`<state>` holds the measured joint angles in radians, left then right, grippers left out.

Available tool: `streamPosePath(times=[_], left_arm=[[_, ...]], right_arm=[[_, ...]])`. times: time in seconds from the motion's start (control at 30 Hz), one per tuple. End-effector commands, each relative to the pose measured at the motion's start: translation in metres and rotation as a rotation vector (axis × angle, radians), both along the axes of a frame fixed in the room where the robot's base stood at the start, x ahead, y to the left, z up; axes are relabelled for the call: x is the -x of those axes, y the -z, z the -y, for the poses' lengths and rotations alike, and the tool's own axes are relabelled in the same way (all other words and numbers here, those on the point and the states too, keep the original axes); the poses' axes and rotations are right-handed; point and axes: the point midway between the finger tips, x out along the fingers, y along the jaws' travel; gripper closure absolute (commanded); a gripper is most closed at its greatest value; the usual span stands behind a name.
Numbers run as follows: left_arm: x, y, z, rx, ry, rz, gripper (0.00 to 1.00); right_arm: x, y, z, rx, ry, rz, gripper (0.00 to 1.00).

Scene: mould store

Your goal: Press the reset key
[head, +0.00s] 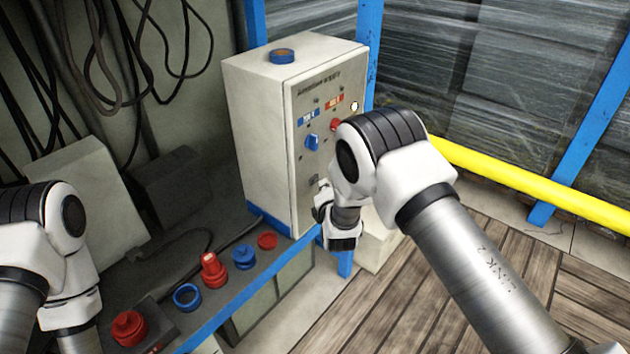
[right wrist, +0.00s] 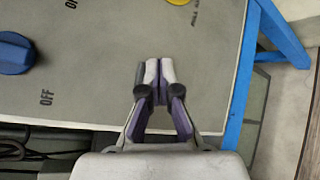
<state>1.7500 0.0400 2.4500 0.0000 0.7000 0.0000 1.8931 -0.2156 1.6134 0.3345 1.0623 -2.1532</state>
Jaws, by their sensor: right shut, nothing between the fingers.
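A pale control box (head: 265,120) stands on the bench end, its front panel (head: 318,95) facing right. The panel has a blue knob (head: 312,141), a red control (head: 335,125) and a small light-coloured round part (head: 354,106). I cannot read which part is the reset key. My right gripper (head: 321,192) is at the lower panel, partly hidden by my arm. In the right wrist view it (right wrist: 158,70) is shut and empty in front of bare panel, between a blue knob (right wrist: 15,53) and a yellow round part (right wrist: 180,2); contact cannot be told. My left gripper is out of frame.
Red and blue round parts, including a blue ring (head: 187,296) and a red stepped piece (head: 213,270), lie along the bench's blue front edge. A roll (head: 281,56) sits on the box. A yellow rail (head: 530,183) runs at right. Cables hang at back left.

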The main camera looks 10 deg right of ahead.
Motion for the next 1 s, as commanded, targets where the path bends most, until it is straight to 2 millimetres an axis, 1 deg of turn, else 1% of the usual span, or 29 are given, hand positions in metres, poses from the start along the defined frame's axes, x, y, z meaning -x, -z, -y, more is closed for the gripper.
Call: streamPosePath(times=[0.53,0.73,1.0], left_arm=[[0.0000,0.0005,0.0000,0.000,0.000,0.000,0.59],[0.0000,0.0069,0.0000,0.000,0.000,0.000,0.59],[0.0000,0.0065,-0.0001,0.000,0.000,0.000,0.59]], right_arm=[[-0.0003,0.0003,-0.0001,0.000,0.000,0.000,1.00],[-0.0053,0.0012,-0.0043,0.000,-0.001,0.002,1.00],[-0.0064,-0.0002,-0.0053,0.000,0.000,0.000,1.00]])
